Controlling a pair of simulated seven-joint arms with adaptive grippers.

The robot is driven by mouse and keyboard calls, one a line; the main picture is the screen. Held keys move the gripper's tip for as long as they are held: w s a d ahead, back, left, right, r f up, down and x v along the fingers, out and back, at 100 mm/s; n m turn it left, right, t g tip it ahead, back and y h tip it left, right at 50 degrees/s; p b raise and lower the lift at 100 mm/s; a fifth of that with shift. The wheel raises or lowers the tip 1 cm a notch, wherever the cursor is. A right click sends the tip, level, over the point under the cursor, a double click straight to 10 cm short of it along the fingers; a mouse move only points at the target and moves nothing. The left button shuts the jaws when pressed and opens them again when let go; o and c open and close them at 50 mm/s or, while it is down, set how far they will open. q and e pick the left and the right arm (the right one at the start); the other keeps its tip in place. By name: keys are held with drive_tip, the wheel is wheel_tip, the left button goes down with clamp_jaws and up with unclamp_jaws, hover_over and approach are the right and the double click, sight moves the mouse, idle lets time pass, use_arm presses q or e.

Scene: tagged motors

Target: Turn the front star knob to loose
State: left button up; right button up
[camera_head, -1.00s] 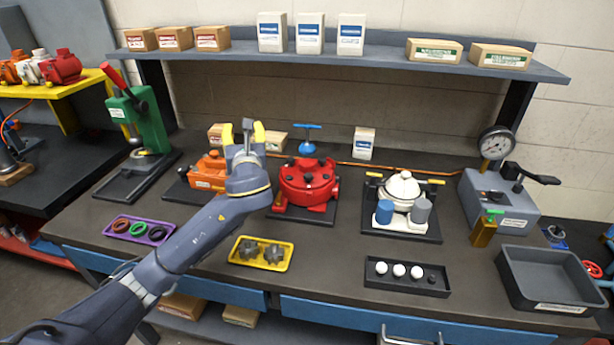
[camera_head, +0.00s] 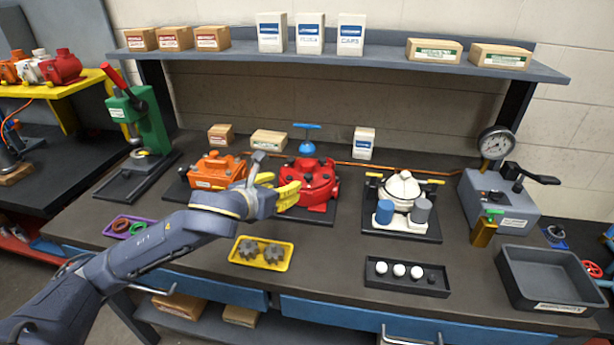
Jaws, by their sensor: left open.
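The red round housing (camera_head: 322,190) stands on a dark base plate at the back middle of the bench. It has dark knobs on top and a blue T-handle (camera_head: 307,138) rising behind. My left gripper (camera_head: 283,184) is open at the left front side of the red housing, its yellow fingers pointing right toward it. The fingers cover part of the housing's left front, so a front star knob there cannot be made out clearly. Whether a finger touches the housing cannot be told. My right gripper is not in view.
An orange housing (camera_head: 215,172) stands left of the red one. A yellow tray (camera_head: 238,256) with dark star-shaped parts lies in front. A white-lidded unit (camera_head: 403,190) stands to the right, with a black tray (camera_head: 375,281) of white balls before it.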

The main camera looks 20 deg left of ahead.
sight(308, 175)
use_arm(q)
drive_tip(key=x, duration=1.4)
drive_tip(key=shift+w+f, duration=0.1)
drive_tip(key=shift+w, duration=0.3)
drive_tip(key=shift+o, duration=0.2)
clamp_jaws()
